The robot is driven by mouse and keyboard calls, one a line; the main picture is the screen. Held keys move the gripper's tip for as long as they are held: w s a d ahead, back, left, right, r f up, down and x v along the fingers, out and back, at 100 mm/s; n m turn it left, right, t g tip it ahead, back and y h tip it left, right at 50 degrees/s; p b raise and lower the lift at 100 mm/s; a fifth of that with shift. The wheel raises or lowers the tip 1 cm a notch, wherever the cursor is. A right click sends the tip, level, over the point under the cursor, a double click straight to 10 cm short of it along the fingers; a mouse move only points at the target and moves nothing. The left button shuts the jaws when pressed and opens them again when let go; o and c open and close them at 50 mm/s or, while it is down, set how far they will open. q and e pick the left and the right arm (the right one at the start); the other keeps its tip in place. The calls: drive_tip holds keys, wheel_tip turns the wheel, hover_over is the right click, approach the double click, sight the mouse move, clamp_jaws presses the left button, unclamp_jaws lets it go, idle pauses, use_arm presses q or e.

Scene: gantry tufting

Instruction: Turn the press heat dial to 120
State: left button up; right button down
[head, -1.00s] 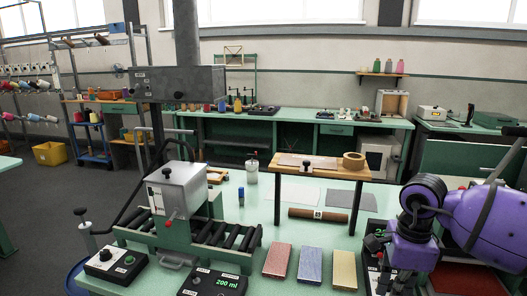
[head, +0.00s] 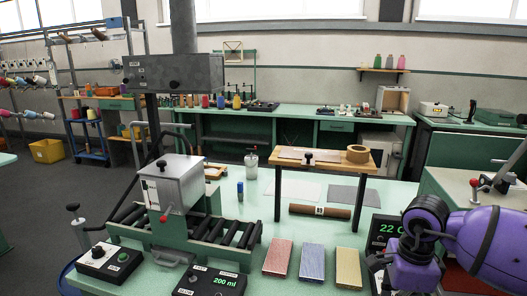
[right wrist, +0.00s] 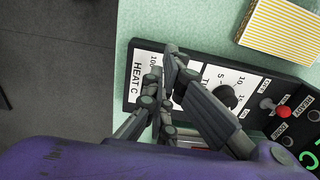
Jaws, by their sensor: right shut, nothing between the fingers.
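The press control panel (right wrist: 140,62) lies on the green bench in the right wrist view. Its HEAT C scale, with 100 readable, is partly covered by my right gripper (right wrist: 165,70). The heat dial itself is hidden behind the fingers, so its setting cannot be read. My right gripper is shut and empty, its fingertips over the heat scale; I cannot tell whether they touch the dial. In the head view a dark display (head: 385,230) reads 22 C, partly covered by my purple right arm. My left gripper is not in view.
Beside the heat scale are a second black dial (right wrist: 226,95) and a red-tipped toggle (right wrist: 294,102). A yellow block (head: 347,268) lies close by, with blue (head: 312,262) and red (head: 278,258) ones. A wooden-topped stand (head: 330,161) is behind them.

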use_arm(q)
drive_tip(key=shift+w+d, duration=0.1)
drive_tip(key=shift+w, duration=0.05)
use_arm(e)
drive_tip(key=shift+s+a+f, duration=0.1)
drive_tip(key=shift+s+f, duration=0.2)
drive_tip(key=shift+f, duration=0.3)
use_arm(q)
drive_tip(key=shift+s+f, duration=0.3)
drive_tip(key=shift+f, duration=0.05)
use_arm(e)
drive_tip(key=shift+w+d, duration=0.1)
drive_tip(key=shift+d, duration=0.1)
drive_tip(key=shift+w+b, duration=0.15)
drive_tip(key=shift+b, duration=0.2)
drive_tip(key=shift+w+d, duration=0.1)
drive_tip(key=shift+w, duration=0.15)
drive_tip(key=shift+w+d+f+b, duration=0.1)
drive_tip(key=shift+w+b, duration=0.15)
drive_tip(key=shift+b, duration=0.05)
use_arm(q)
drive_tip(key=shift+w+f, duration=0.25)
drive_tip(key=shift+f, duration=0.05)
use_arm(e)
drive_tip(key=shift+w+d+r, duration=0.1)
drive_tip(key=shift+w+r, duration=0.1)
drive_tip(key=shift+r, duration=0.05)
